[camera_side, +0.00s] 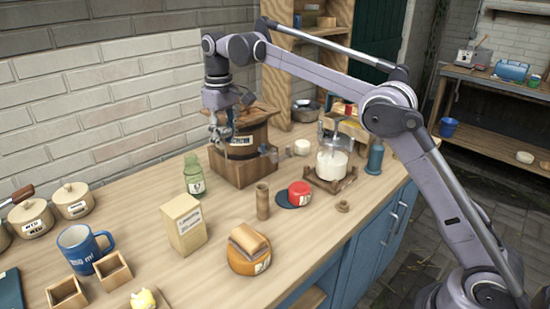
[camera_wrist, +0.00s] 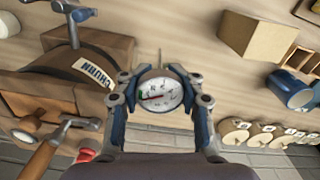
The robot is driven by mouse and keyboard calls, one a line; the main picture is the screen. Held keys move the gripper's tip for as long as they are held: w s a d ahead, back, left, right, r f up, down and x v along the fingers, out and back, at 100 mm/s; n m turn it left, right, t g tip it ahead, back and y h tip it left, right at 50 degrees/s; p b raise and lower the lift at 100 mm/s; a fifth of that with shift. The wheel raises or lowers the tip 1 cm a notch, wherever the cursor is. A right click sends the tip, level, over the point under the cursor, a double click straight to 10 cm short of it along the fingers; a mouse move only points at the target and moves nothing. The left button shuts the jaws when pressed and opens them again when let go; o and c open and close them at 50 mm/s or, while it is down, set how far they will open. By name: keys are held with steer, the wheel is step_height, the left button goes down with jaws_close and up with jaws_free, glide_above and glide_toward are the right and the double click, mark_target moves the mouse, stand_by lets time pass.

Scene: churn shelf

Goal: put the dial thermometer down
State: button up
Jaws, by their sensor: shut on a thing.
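The dial thermometer (camera_wrist: 160,92) has a round white face with a needle and a thin stem pointing up the picture in the wrist view. My gripper (camera_wrist: 160,96) is shut on it, one blue finger on each side of the dial. In the side view my gripper (camera_side: 220,136) is at the front left of the wooden churn (camera_side: 241,147), above the worktop. The thermometer is too small to make out there. The churn also shows at the left of the wrist view (camera_wrist: 75,80), close to my gripper, with its label.
A green bottle (camera_side: 193,178), cream carton (camera_side: 184,222), wooden cylinder (camera_side: 262,201) and red-topped item (camera_side: 299,193) stand on the worktop (camera_side: 150,205). A blue mug (camera_side: 82,250) and lidded jars (camera_side: 72,199) are at left. Bare wood lies between bottle and cylinder.

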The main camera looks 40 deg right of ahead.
step_height(320, 180, down, 12)
steer(key=shift+f, duration=0.15)
stand_by(0.6)
steer(key=shift+f, duration=0.15)
steer(key=o, duration=1.2)
